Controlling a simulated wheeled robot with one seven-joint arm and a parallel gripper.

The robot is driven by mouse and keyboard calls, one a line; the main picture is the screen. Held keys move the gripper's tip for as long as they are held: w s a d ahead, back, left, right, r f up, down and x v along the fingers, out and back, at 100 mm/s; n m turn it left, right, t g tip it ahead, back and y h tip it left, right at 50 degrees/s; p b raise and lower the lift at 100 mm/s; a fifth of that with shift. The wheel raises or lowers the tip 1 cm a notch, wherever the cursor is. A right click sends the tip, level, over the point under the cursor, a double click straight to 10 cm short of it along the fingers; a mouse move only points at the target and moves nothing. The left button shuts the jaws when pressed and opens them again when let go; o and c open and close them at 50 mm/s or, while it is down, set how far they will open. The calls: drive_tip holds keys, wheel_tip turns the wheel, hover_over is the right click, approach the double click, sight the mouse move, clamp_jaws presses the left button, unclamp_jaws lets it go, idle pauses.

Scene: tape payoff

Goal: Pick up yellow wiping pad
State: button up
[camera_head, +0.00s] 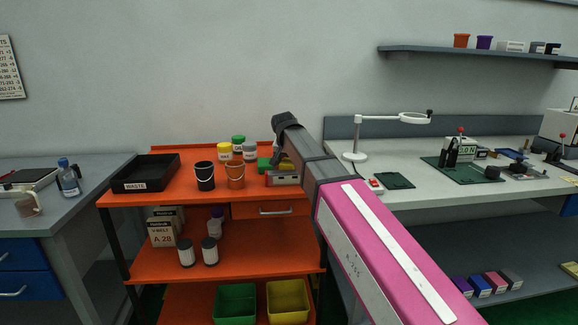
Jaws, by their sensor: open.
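I cannot make out a yellow wiping pad for certain. A small flat yellow item (570,268) lies at the far right on the grey lower shelf, cut by the picture edge; I cannot tell whether it is the pad. My gripper (275,162) is over the right part of the orange cart top, far from that item. It is small and partly hidden by my arm; it is open, and I see nothing held in it. A green item (263,164) and a grey block (284,179) are close by it on the cart.
The orange cart (180,198) holds a black waste tray (146,187), a black bucket (205,181), an orange bucket (236,182) and several lidded jars. Right, a grey bench (400,165) carries a white lamp (356,150) and green mats.

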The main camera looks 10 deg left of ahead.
sight(287, 159)
drive_tip(key=shift+f, duration=0.25)
idle(0.4)
drive_tip(key=c, duration=0.7)
drive_tip(key=shift+r, duration=0.1)
drive_tip(key=shift+c, duration=0.2)
drive_tip(key=shift+r, duration=0.55)
drive_tip(key=r, duration=0.2)
drive_tip(key=a+r, duration=0.1)
drive_tip(key=r, duration=0.1)
drive_tip(key=shift+s, duration=0.35)
drive_tip(key=s+a+r, duration=0.6)
drive_tip(key=a, duration=0.2)
drive_tip(key=shift+a, duration=0.3)
